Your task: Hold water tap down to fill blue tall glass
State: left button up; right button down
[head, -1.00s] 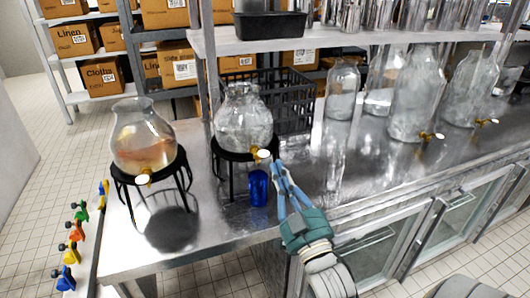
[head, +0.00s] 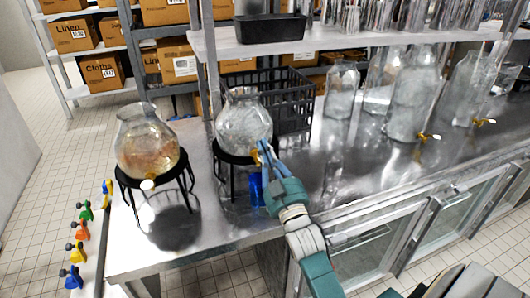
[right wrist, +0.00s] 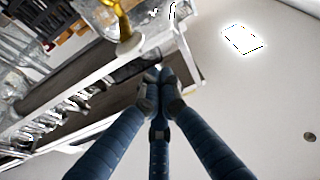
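The blue tall glass (head: 256,189) stands on the steel counter below the tap of the middle round glass dispenser (head: 243,122). My right gripper's forearm and palm hide part of it. The gold water tap (head: 255,156) is partly hidden behind my right fingers. My right gripper (head: 262,147) is at the tap, above the glass. I cannot tell whether it touches the handle. In the right wrist view, its blue fingers meet at the tips (right wrist: 160,75) with nothing visible between them. The gold tap with its pale handle (right wrist: 129,46) shows up and left of the tips. My left gripper is not in view.
Another round dispenser (head: 147,145) with amber liquid and fruit stands on a black stand to the left. Larger glass jars (head: 411,95) with gold taps stand on the right. A black crate (head: 293,107) is behind. A shelf (head: 340,37) runs above the counter (head: 340,190).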

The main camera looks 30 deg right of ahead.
jog(key=shift+s+f, duration=0.15)
jog(key=shift+f, duration=1.45)
jog(key=f+t+b, duration=0.2)
jog(key=b, duration=0.5)
jog(key=s+f+t+b, duration=0.1)
jog(key=t+b, duration=0.1)
jog(key=b, duration=0.5)
jog(key=shift+s+a+f+h, duration=0.1)
jog(key=shift+a+f+h, duration=0.05)
jog(key=shift+f+h, duration=0.25)
